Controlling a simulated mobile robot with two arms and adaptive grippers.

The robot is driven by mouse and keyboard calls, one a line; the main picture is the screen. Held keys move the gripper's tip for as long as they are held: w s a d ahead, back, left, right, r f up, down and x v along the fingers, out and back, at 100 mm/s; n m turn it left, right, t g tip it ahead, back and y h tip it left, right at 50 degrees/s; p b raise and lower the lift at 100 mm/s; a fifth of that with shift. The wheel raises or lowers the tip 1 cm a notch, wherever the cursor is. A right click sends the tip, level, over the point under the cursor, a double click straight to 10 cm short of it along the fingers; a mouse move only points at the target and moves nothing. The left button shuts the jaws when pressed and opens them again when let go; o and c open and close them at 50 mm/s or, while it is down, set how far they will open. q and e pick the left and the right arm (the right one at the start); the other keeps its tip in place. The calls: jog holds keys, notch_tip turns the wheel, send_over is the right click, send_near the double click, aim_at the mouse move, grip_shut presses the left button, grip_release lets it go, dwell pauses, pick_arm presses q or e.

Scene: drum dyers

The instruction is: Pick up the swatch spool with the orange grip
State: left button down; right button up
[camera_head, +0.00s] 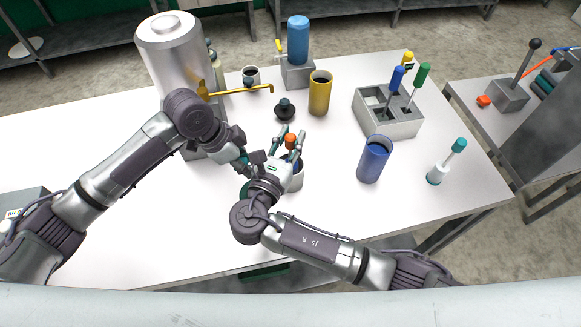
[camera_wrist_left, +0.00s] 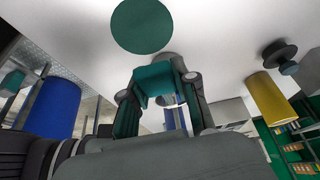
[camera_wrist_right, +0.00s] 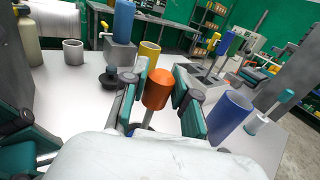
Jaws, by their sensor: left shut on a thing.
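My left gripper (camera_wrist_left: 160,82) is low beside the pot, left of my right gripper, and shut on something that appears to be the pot. My right gripper hides most of that contact. The spool's lower end is hidden.
A teal disc (camera_wrist_left: 142,25) lies on the table near my grippers. A blue cup (camera_head: 373,160), a yellow cup (camera_head: 319,94) and a black knobbed piece (camera_head: 285,109) stand around. A grey rack (camera_head: 400,124) holds blue, green and yellow handles. A large metal drum (camera_head: 176,60) with a brass tap is left.

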grip_shut()
notch_tip(320, 180, up, 10)
dwell(0.4)
pick_arm(q)
jog(key=c, duration=0.8)
grip_release()
